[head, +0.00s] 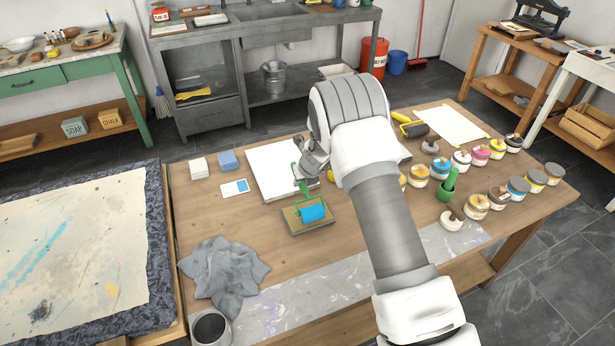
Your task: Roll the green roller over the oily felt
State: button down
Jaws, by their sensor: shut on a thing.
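My gripper (302,178) is shut on the upright green handle of the green roller (301,187). The roller has a green frame and a bright blue drum (313,213). The drum is over a small tan-framed tray with an olive pad (293,217), which looks like the oily felt. The drum appears to rest on the pad, but I cannot tell for sure whether it touches. The drum hides part of the pad.
A white sheet or slab (271,165) lies just behind the tray. A crumpled grey cloth (223,272) and a dark-mouthed can (210,328) are front left. Several ink jars (477,206) and a yellow-and-black roller (412,127) are right. Bare wood surrounds the tray's left.

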jog(key=shift+f+b, duration=0.5)
jog(key=shift+f, duration=0.15)
dwell(0.4)
jog(key=shift+w+a+r+p, duration=0.2)
jog(key=shift+w+r+p, duration=0.3)
jog(key=shift+p, duration=0.7)
jog(key=shift+w+a+f+p, duration=0.2)
jog(key=shift+w+a+p, duration=0.15)
jog(key=shift+w+p, duration=0.35)
jog(key=shift+w+a+f+p, duration=0.15)
jog(key=shift+w+a+p, duration=0.15)
jog(key=shift+w+p, duration=0.35)
jog(key=shift+w+a+f, duration=0.15)
jog(key=shift+w+a, duration=0.05)
jog(key=shift+w, duration=0.3)
jog(key=shift+w+a+f, duration=0.1)
jog(key=shift+w+a, duration=0.05)
jog(key=shift+w, duration=0.3)
jog(key=shift+w+a+r, duration=0.1)
jog(key=shift+w, duration=0.2)
jog(key=shift+s, duration=0.1)
